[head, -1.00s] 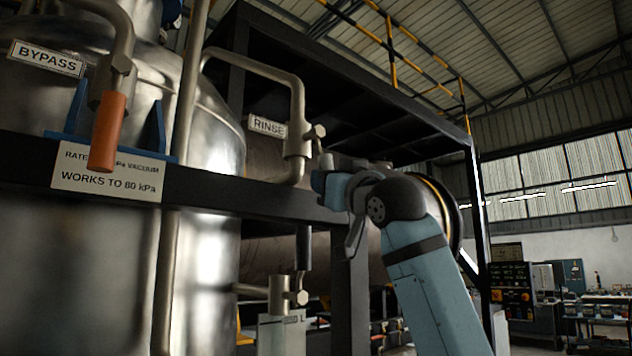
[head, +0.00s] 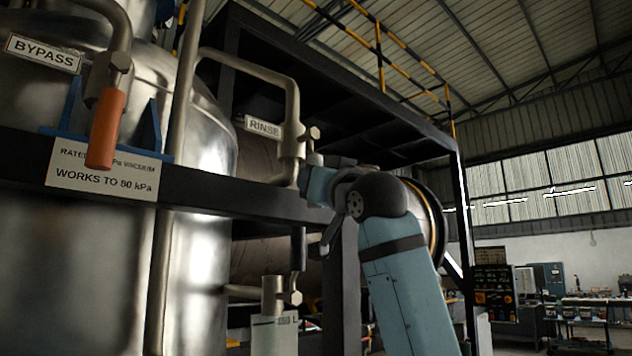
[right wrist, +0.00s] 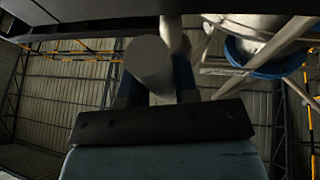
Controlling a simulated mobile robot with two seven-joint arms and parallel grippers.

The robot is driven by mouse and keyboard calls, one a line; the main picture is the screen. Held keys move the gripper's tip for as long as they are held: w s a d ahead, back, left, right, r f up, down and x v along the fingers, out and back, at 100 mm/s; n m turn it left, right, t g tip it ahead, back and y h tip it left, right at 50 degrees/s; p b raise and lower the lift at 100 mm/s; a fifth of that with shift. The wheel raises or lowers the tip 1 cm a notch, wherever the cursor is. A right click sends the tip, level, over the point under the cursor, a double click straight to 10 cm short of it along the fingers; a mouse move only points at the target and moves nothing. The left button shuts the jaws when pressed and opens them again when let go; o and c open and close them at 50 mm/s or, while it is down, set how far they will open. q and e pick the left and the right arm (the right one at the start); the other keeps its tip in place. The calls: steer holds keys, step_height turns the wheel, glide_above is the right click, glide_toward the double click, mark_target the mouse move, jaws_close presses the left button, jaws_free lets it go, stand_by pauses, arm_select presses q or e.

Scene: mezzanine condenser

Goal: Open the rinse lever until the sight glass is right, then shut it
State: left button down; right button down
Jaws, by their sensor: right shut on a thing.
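The gripper is shut on this handle, which I take for the rinse lever. In the head view the gripper and wrist hide most of the lever. I cannot make out the sight glass. My left gripper is not in view.
A BYPASS valve with an orange handle (head: 105,130) hangs at the left before a steel tank (head: 85,260). A dark beam (head: 235,192) crosses just below the gripper. A lower valve with a black handle (head: 298,248) stands under it. Benches (head: 580,315) are far right.

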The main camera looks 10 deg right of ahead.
steer(key=shift+r, duration=0.1)
steer(key=c, duration=0.9)
jaws_free()
steer(key=shift+o, duration=0.2)
steer(key=shift+s, duration=0.1)
steer(key=shift+s+f, duration=0.15)
steer(key=shift+f, duration=0.05)
steer(key=b+v, duration=0.4)
steer(key=v, duration=0.9)
steer(key=shift+s, duration=0.15)
steer(key=shift+d, duration=0.15)
